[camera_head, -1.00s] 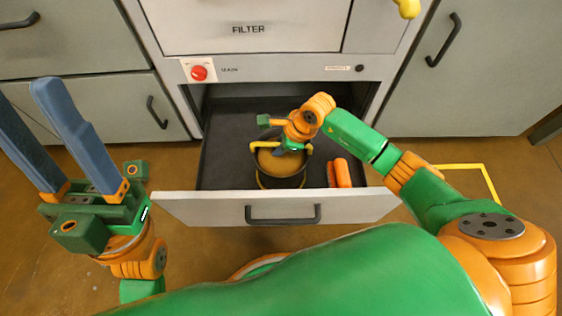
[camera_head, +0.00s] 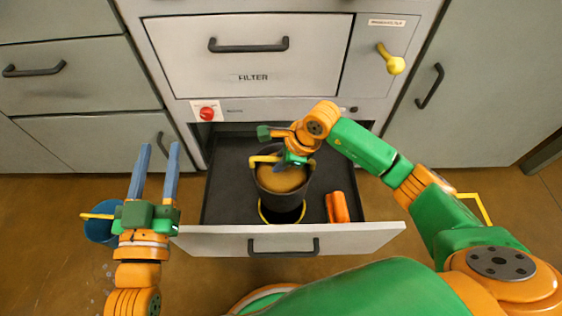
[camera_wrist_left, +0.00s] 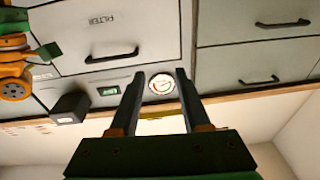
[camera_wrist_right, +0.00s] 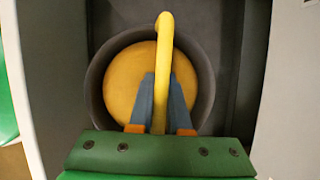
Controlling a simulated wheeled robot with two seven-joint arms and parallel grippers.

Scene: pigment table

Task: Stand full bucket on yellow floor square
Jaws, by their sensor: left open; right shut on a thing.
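A dark grey bucket (camera_head: 288,201), filled with yellow-brown material (camera_head: 281,181), is in the open drawer area in the head view. Its yellow handle (camera_head: 266,160) is held by my right gripper (camera_head: 287,163). The bucket appears raised above a yellow ring (camera_head: 265,215) on the drawer floor. In the right wrist view, the blue fingers of my right gripper (camera_wrist_right: 160,82) are shut on the handle (camera_wrist_right: 164,50), above the full bucket (camera_wrist_right: 98,85). My left gripper (camera_head: 159,150) is open and empty at left. Part of the yellow floor square (camera_head: 483,207) shows at right, mostly hidden by my right arm.
The open drawer (camera_head: 220,205) has a front panel (camera_head: 350,238) with a black handle. Orange objects (camera_head: 338,207) lie in it at right. A blue bucket (camera_head: 97,229) stands on the floor beside my left gripper. A yellow knob (camera_head: 391,60) sticks out from the cabinet.

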